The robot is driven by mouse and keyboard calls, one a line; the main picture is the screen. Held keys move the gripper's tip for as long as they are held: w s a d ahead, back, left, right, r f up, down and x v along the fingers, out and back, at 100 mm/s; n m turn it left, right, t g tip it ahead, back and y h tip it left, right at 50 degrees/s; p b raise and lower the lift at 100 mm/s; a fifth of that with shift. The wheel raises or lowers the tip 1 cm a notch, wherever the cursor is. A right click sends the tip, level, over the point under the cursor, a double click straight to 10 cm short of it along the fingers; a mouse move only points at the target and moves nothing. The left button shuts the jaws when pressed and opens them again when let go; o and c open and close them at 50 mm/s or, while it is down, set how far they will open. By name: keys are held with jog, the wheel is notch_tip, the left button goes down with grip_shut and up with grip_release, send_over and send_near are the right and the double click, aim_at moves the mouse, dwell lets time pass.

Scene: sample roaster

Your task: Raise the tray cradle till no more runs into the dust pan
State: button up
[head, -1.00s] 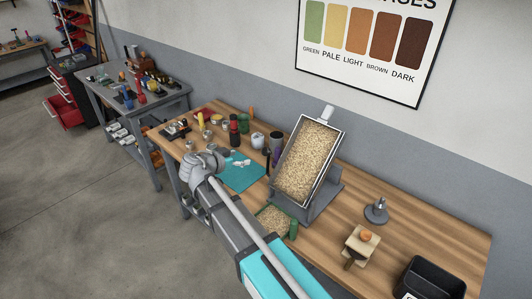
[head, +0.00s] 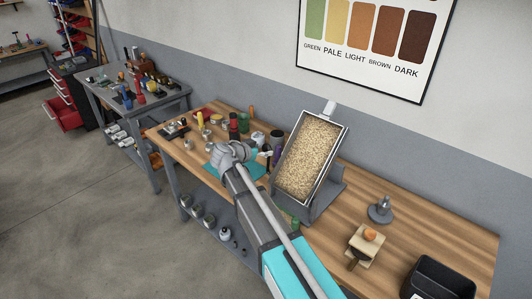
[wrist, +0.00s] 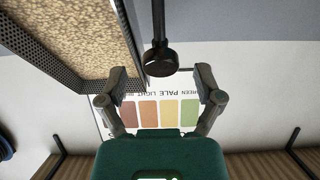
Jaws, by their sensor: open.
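The tray cradle (head: 311,158), full of pale beans, stands steeply tilted on a grey stand (head: 327,197). Its perforated rim and beans fill the upper left of the wrist view (wrist: 75,40). A black rod with a round knob (wrist: 161,60) shows beside the tray in the wrist view. My gripper (wrist: 165,74) is open, its fingers apart to either side of the knob; I cannot tell whether the knob is between the tips or just beyond. In the head view my gripper (head: 264,153) is left of the tray. Only a green bit of the dust pan (head: 295,222) shows; my arm hides the rest.
Cups and bottles (head: 233,125) crowd the bench behind my gripper. A teal mat (head: 250,170) lies under it. A wooden block with an orange ball (head: 368,236), a grey weighted stand (head: 381,209) and a black bin (head: 440,280) are at the right. The bench between is clear.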

jog(key=shift+x, duration=0.85)
jog(key=shift+c, duration=0.3)
grip_shut()
